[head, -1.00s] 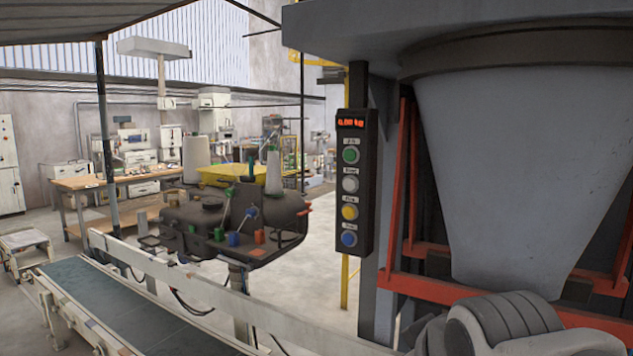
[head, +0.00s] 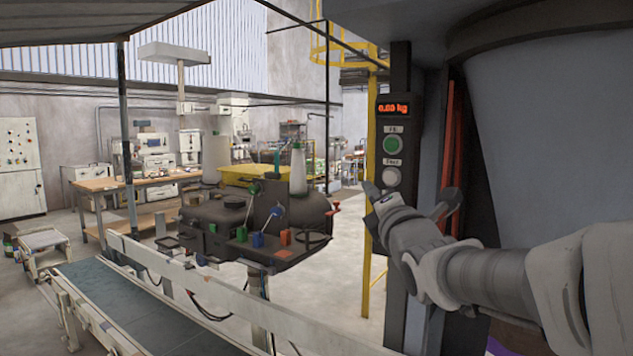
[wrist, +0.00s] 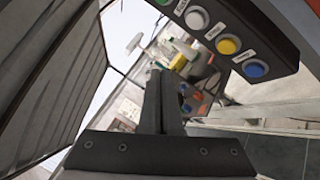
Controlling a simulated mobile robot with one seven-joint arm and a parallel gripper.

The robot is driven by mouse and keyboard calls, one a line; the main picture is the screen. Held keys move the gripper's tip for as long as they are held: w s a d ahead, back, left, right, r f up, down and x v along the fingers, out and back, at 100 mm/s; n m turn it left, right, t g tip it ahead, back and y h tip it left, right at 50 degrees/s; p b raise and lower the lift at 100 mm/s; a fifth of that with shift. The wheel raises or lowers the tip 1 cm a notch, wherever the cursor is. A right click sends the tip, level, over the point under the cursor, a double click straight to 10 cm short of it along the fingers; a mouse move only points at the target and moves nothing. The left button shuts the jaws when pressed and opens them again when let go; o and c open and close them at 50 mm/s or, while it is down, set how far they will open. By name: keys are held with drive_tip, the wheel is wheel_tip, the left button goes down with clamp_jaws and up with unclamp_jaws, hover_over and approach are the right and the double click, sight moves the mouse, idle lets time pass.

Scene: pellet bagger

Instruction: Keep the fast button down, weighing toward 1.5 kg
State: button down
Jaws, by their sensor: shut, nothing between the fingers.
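The black control panel (head: 396,110) stands on the dark post, with a lit red display (head: 393,108) that seems to read 0.60 kg, though its middle digits are blurred. Below it are a green button (head: 393,144) and a white button (head: 391,176). My gripper (head: 373,192) hides the lower panel in the head view. The wrist view shows the white button, a yellow button (wrist: 228,45) and a blue button (wrist: 254,68).
A grey hopper (head: 550,140) fills the right side, with red frame bars (head: 450,150) beside the panel. A yellow post (head: 370,110) is just left of the panel.

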sight(389, 181)
drive_tip(key=shift+w+a+r+n, duration=0.25)
drive_tip(key=shift+n, duration=0.25)
drive_tip(key=shift+w+d+p, duration=0.65)
drive_tip(key=shift+w+d, duration=0.25)
drive_tip(key=shift+w, duration=0.3)
drive_tip(key=shift+w+d+p, duration=0.7)
drive_tip(key=shift+w+d, duration=0.15)
drive_tip(key=shift+w, duration=0.3)
drive_tip(key=shift+w+d+p, duration=0.65)
drive_tip(key=shift+w+d, duration=0.25)
drive_tip(key=shift+w, duration=0.3)
drive_tip(key=shift+w+f, duration=0.1)
drive_tip(key=shift+w+d+b, duration=0.1)
drive_tip(key=shift+d+b, duration=0.05)
drive_tip(key=shift+b, duration=0.3)
drive_tip(key=shift+w, duration=0.15)
